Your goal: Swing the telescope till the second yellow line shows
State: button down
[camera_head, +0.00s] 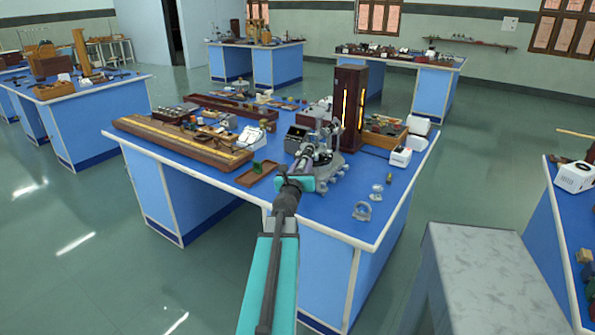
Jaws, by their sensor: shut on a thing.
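The grey metal spectrometer (329,166) stands on the blue bench near its right front part. Its telescope is small and partly hidden by my wrist; I cannot make out its exact angle. My gripper (303,162) reaches over the bench's front edge to the near left side of the spectrometer. It is shut on the telescope, though the jaws are hard to see. A tall dark wooden lamp housing (349,83) with glowing yellow slits stands behind the spectrometer. No spectral lines can be seen in this view.
The blue bench (330,210) has a bare strip at its front. A long wooden board (178,142), a small brown tray (257,174) and white boxes (400,157) stand around the spectrometer. A clear glass piece (362,210) lies near the front right edge. A grey marble-topped block (485,270) stands at lower right.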

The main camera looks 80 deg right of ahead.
jog(key=shift+r, duration=0.15)
jog(key=c, duration=1.6)
grip_release()
jog(key=shift+a, duration=0.1)
